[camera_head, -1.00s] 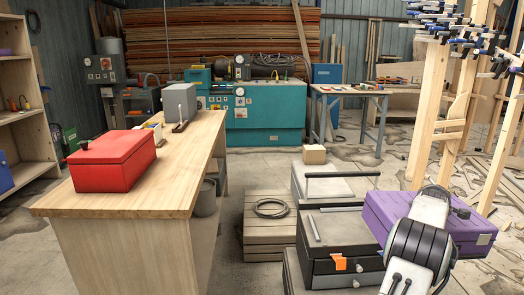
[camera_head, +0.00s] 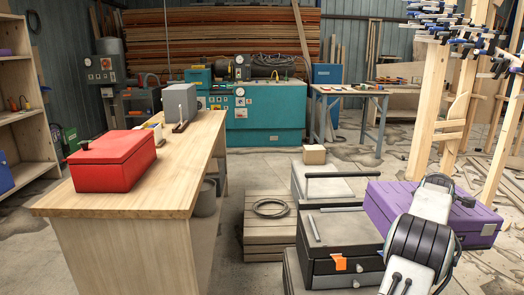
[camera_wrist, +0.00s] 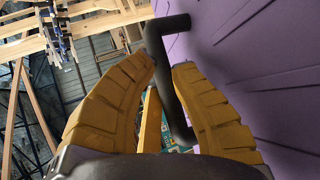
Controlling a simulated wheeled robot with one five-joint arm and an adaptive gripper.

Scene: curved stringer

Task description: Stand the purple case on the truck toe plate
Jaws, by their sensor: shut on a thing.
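The purple case (camera_head: 392,198) is at the right in the head view, behind my arm, which hides its middle. In the wrist view the case (camera_wrist: 265,65) fills the right side, with its dark bar handle (camera_wrist: 170,24) beside it. My gripper (camera_wrist: 167,68) has its yellow fingers on both sides of this handle and is shut on it. In the head view my arm hides the fingers. I cannot make out the truck or its toe plate in either view.
A black drawer box (camera_head: 340,235) stands just left of the purple case. A workbench (camera_head: 135,190) with a red box (camera_head: 110,160) is at left. Timber posts with clamps (camera_head: 440,100) stand behind right.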

